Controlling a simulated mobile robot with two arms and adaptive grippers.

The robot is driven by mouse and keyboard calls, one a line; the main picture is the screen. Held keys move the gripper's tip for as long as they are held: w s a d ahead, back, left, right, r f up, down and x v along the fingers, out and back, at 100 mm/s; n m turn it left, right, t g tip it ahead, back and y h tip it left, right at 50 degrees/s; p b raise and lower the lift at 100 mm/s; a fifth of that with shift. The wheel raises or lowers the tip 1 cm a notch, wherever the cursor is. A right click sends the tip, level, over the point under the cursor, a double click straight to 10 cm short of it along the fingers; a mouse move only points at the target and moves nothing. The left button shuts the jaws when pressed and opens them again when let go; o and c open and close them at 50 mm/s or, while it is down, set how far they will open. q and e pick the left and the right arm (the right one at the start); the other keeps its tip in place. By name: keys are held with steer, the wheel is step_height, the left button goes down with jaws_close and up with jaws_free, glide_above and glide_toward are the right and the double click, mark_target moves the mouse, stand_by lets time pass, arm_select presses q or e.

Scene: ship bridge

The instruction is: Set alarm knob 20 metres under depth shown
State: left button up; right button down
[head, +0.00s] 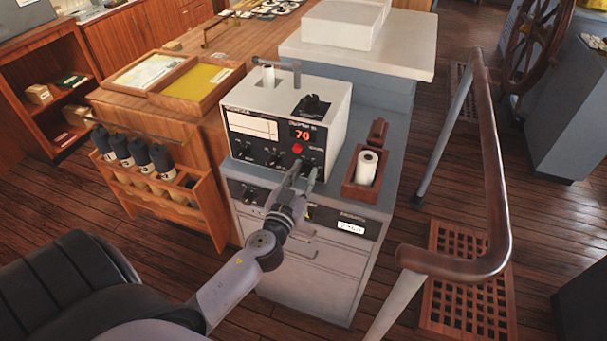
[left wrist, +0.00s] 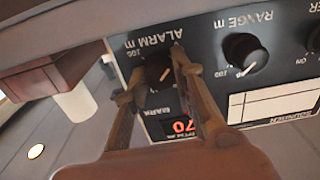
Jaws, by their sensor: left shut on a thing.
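The depth sounder (head: 262,158) is a white box with a black front panel on a grey cabinet. Its red depth display (head: 301,134) reads 70; it also shows in the left wrist view (left wrist: 183,127). The alarm knob (left wrist: 157,73) is black, under the label ALARM m, seen upside down in the left wrist view. A light pointer mark shows on it; the exact setting is too small to read. My left gripper (head: 301,175) is at the lower right of the panel, its fingers either side of the alarm knob and shut on it. My right gripper is not in view.
The range knob (left wrist: 245,53) sits beside the alarm knob. A wooden holder (head: 350,187) with a white paper roll stands right of the sounder. A wooden handrail (head: 492,180) stands further right. A black chair (head: 65,285) is at lower left.

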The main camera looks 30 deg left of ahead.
arm_select(q)
jaws_close()
